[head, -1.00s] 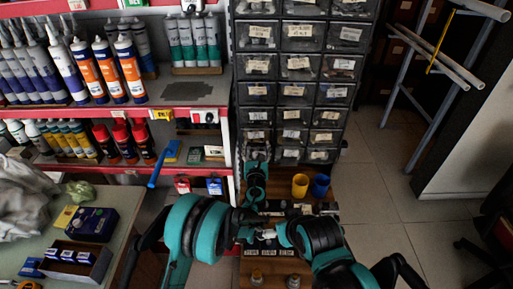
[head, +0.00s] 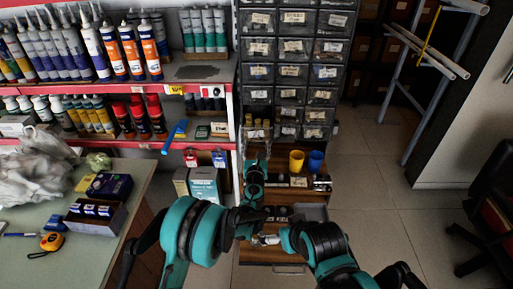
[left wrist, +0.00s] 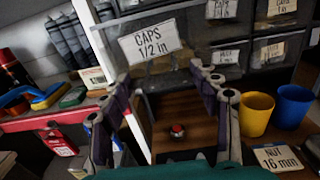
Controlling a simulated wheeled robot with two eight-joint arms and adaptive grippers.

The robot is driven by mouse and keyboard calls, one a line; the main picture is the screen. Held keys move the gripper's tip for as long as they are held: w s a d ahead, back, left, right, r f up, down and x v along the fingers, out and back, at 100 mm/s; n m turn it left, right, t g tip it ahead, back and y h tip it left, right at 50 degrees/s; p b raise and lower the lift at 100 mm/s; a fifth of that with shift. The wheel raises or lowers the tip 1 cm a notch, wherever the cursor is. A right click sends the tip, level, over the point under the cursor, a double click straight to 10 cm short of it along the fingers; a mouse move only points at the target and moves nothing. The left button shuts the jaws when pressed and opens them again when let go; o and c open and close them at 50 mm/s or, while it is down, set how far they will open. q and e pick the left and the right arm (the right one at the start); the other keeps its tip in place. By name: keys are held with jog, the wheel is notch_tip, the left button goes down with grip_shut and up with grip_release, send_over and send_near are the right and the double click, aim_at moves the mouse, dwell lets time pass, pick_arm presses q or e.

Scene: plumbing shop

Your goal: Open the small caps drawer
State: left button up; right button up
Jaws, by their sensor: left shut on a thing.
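The small caps drawer, labelled "CAPS 1/2 in" (left wrist: 150,42), fills the upper middle of the left wrist view. It is a clear drawer in the bottom row of the dark drawer cabinet (head: 291,72), at its left side. It stands out from the cabinet, and small brass-coloured pieces (head: 256,122) show inside it in the head view. My left gripper (head: 257,158) is at the drawer's front; its fingers (left wrist: 168,100) show on both sides below the label. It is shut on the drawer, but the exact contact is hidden. My right gripper (head: 268,239) is low in the middle; its fingers are too small to read.
A yellow cup (head: 296,160) and a blue cup (head: 316,161) stand on the wooden top right of my left gripper. A red knob (left wrist: 177,130) lies below the drawer. Shelves with tubes and bottles are at left.

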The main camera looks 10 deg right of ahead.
pick_arm(q)
jog(key=shift+s+a, duration=0.1)
jog(key=shift+s, duration=0.25)
jog(key=o, duration=1.7)
jog(key=v, duration=1.2)
